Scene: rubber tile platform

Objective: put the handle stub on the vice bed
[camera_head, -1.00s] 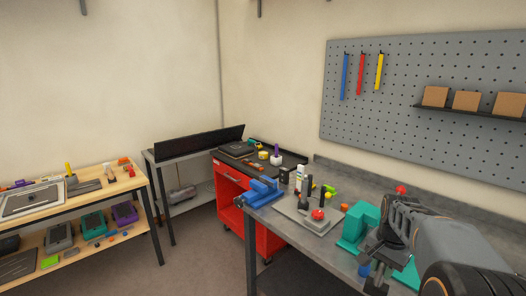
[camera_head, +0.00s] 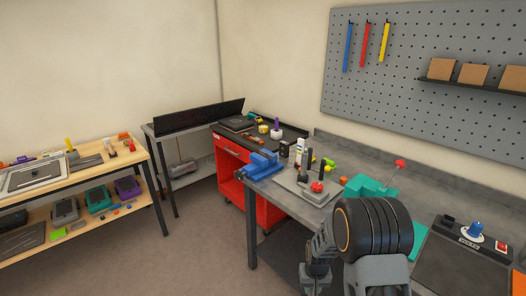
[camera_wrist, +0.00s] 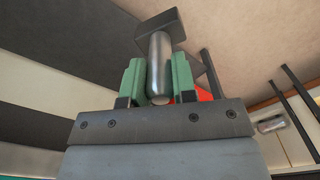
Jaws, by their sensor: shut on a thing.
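My gripper (camera_wrist: 158,82) is shut on the handle stub (camera_wrist: 160,55), a grey metallic cylinder with a dark blocky end. The stub sits between the two green finger pads in the wrist view, its dark end pointing away from the gripper. In the head view my arm is at the lower right, in front of the bench, and the stub cannot be made out. The blue vice (camera_head: 262,166) stands at the left end of the grey bench, left of and beyond my arm. Its bed is small and hard to make out from here.
A grey plate (camera_head: 303,188) with upright parts and a red knob is right of the vice. A teal block (camera_head: 366,186) lies farther right. A dark device with a blue knob (camera_head: 475,229) is at the right. A red cabinet (camera_head: 229,178) stands left. Floor before the bench is clear.

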